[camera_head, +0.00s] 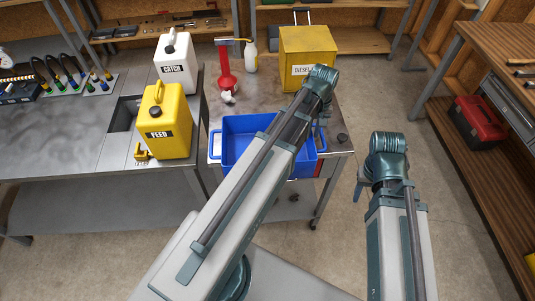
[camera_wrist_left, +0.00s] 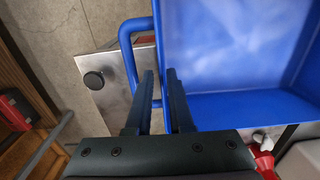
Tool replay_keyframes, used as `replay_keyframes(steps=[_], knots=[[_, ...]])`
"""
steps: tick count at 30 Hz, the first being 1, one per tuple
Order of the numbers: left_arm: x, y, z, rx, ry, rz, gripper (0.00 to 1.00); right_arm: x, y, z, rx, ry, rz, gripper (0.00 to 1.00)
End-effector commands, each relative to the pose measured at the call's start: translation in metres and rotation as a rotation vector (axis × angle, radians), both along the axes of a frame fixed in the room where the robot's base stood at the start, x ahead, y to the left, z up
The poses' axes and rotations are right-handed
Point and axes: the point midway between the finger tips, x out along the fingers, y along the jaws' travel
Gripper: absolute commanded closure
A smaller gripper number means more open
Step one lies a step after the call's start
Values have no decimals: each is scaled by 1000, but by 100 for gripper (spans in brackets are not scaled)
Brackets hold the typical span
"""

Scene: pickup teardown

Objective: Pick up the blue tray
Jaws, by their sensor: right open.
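The blue tray (camera_head: 243,124) sits on the metal table, partly hidden behind my left arm in the head view. It has loop handles at both ends. In the left wrist view, the tray (camera_wrist_left: 240,100) fills the upper right and one handle (camera_wrist_left: 126,55) shows at its left. My left gripper (camera_wrist_left: 162,72) is open, its fingers apart at the tray's handle end. The lower part of the handle shows between them, and contact is unclear. In the head view, my left gripper (camera_head: 321,125) is mostly hidden. My right gripper (camera_head: 359,189) is open, empty and right of the table.
A red toolbox (camera_head: 477,120) sits on the right shelf. Floor right of the table is clear.

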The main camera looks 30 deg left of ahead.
Motion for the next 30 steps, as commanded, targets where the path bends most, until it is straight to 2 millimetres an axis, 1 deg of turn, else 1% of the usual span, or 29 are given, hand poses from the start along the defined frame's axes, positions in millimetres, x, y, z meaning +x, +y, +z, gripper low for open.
replay_keyframes(steps=[4,8,15,19,21,28,29,30], knots=[[0,0,0,0,0,0,80,0,0,0,0,0,0,50],[-1,0,-8,0,0,0,80,0,0,-8,0,0,0,50],[-7,-2,-38,0,0,0,80,0,0,-38,0,0,-1,50],[-6,-2,-51,0,0,0,80,0,0,-51,0,0,-2,50],[-6,-2,-53,0,0,0,80,0,0,-53,0,0,-2,50],[-5,-2,-51,0,0,0,80,0,0,-51,0,0,-2,50],[-5,-2,-51,0,0,0,84,0,0,-51,0,0,-2,50],[-5,-2,-51,0,0,0,91,0,0,-51,0,0,-2,50]])
